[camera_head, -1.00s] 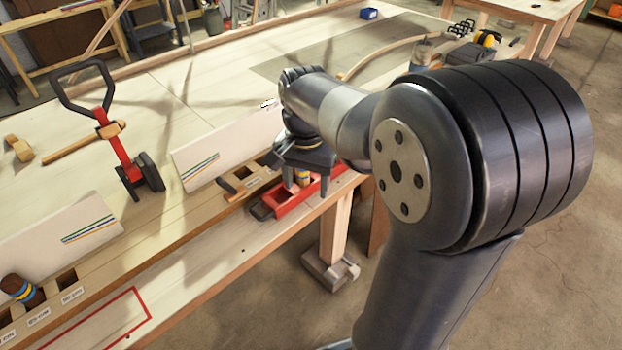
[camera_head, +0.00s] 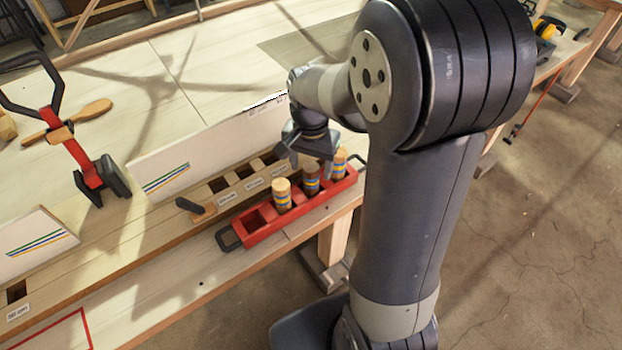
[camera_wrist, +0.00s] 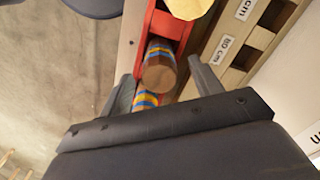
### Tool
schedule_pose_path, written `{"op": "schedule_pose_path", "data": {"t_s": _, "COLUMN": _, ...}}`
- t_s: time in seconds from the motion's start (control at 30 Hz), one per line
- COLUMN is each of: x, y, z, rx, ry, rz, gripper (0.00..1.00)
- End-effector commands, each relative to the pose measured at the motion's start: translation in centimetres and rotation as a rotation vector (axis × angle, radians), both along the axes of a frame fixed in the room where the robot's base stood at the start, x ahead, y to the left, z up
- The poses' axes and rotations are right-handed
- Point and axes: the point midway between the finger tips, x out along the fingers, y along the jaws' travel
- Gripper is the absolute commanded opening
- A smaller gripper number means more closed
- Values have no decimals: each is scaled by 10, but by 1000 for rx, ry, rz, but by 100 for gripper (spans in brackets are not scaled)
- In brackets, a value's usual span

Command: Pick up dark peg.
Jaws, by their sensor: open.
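The dark peg (camera_head: 311,182), brown with blue and yellow bands, stands upright in the red tray (camera_head: 262,232) between two lighter pegs. My gripper (camera_head: 311,165) is open above the tray, its fingers either side of the dark peg's top. In the wrist view the dark peg (camera_wrist: 158,76) shows its brown end between the two fingers of my gripper (camera_wrist: 158,72). Gaps seem to remain at its sides; contact cannot be told. The light peg (camera_head: 282,195) stands nearer the tray's handle, and another light peg (camera_head: 340,160) stands at the far end, partly hidden.
A wooden rack with labelled square slots (camera_head: 219,184) runs behind the tray. A dark-handled wooden piece (camera_head: 196,209) lies on it. A white board (camera_head: 205,150) stands behind the rack. A red tool with a black handle (camera_head: 88,165) stands at left. The bench's front edge is close to the tray.

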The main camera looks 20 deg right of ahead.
Motion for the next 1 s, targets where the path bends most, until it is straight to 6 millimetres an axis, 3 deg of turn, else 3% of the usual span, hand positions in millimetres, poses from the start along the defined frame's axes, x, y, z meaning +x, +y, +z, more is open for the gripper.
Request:
{"op": "schedule_pose_path", "data": {"t_s": 0.2, "x": -1, "y": -1, "z": -26, "rx": 0, "ry": 4, "rz": 0, "gripper": 61}}
{"op": "schedule_pose_path", "data": {"t_s": 0.47, "x": 0, "y": -1, "z": -30, "rx": -1, "ry": -1, "rz": 0, "gripper": 61}}
{"op": "schedule_pose_path", "data": {"t_s": 1.0, "x": 0, "y": -1, "z": -29, "rx": 0, "ry": 0, "rz": 0, "gripper": 19}}
